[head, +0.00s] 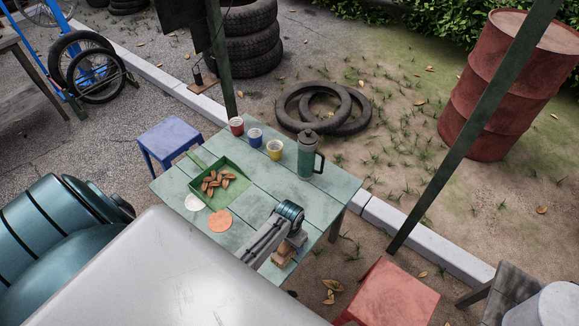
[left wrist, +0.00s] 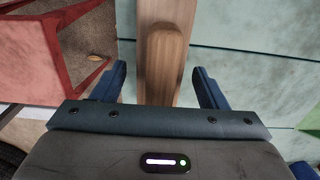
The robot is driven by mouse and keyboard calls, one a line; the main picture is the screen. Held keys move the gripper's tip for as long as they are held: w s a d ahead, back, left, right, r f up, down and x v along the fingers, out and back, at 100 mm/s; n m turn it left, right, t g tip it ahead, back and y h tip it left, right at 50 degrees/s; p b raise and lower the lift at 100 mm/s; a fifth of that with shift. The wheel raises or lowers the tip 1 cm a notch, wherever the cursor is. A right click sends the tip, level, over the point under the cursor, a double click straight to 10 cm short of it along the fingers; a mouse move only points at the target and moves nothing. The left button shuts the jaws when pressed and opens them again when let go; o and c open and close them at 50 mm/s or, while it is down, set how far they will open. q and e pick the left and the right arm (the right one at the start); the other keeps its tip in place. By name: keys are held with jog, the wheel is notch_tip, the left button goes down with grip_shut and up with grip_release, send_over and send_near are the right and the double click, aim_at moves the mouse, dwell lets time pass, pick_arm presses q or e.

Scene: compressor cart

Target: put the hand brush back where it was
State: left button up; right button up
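The hand brush (head: 283,257), a wooden block-like piece, shows at the front right edge of the pale green table (head: 258,188), partly hidden under my left gripper (head: 288,246). In the left wrist view the wooden brush (left wrist: 166,55) lies lengthwise ahead, a narrower raised part on a longer wooden piece. My left gripper's two blue fingers (left wrist: 162,85) are apart, one on each side of the wood, with gaps visible. The brush's bristles are not visible. My right gripper is not in view.
On the table are a green tray (head: 196,197) with brown pieces, a white dish (head: 194,203), an orange disc (head: 220,221), several cups (head: 255,138) and a green flask (head: 306,158). A red stool (head: 398,292) stands at the front right, a blue stool (head: 169,140) at the left.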

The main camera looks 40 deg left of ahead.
pick_arm(q)
notch_tip(320, 180, up, 12)
jog(key=shift+r, duration=0.15)
dwell(0.6)
